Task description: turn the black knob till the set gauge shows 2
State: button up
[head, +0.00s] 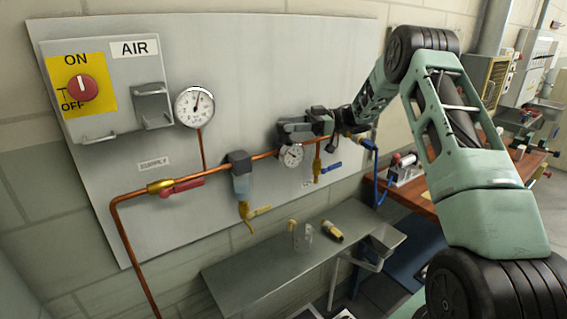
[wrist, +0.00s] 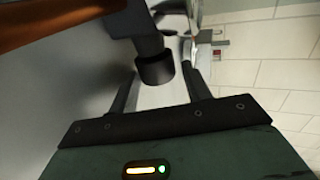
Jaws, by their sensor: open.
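The black knob (wrist: 156,68) is a short dark cylinder in the wrist view, on the end of a dark regulator body (wrist: 138,25). My gripper (wrist: 160,76) is open, with one finger on each side of the knob; I cannot tell whether either touches it. In the head view my gripper (head: 320,122) is at the regulator on the copper pipe and covers much of it, so the knob is not clear there. The set gauge (head: 291,156), small, round and white, hangs just below; its needle is too small to read.
The grey wall panel (head: 240,80) carries a larger gauge (head: 195,106), a red ON/OFF knob (head: 82,88), a red-handled valve (head: 180,186), a filter (head: 241,180) and a blue-handled valve (head: 328,168). A grey shelf (head: 260,268) with small fittings stands below. A wooden bench (head: 420,195) is at right.

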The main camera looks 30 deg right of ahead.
jog(key=m+t+h, duration=0.1)
jog(key=t, duration=0.1)
jog(key=m+t+h, duration=0.1)
jog(key=m+t, duration=0.1)
jog(key=m+t+h, duration=0.1)
jog(key=t+h, duration=0.1)
jog(key=shift+s+a+m, duration=0.1)
jog(key=shift+s+m, duration=0.25)
jog(key=shift+m, duration=0.05)
jog(key=m+t+h, duration=0.4)
jog(key=h, duration=0.1)
jog(key=shift+s+a, duration=0.2)
jog(key=shift+a, duration=0.2)
jog(key=m+h, duration=0.2)
jog(key=h, duration=0.1)
jog(key=a+m+t+h+p, duration=0.1)
jog(key=h, duration=0.1)
jog(key=shift+s+r+m+t+h, duration=0.1)
jog(key=shift+m+t+h, duration=0.2)
jog(key=shift+m+h, duration=0.1)
jog(key=shift+a+m+h+p, duration=0.15)
jog(key=shift+m+h+p, duration=1.1)
jog(key=shift+h, duration=0.75)
jog(key=shift+m+h, duration=0.25)
jog(key=shift+h, duration=0.15)
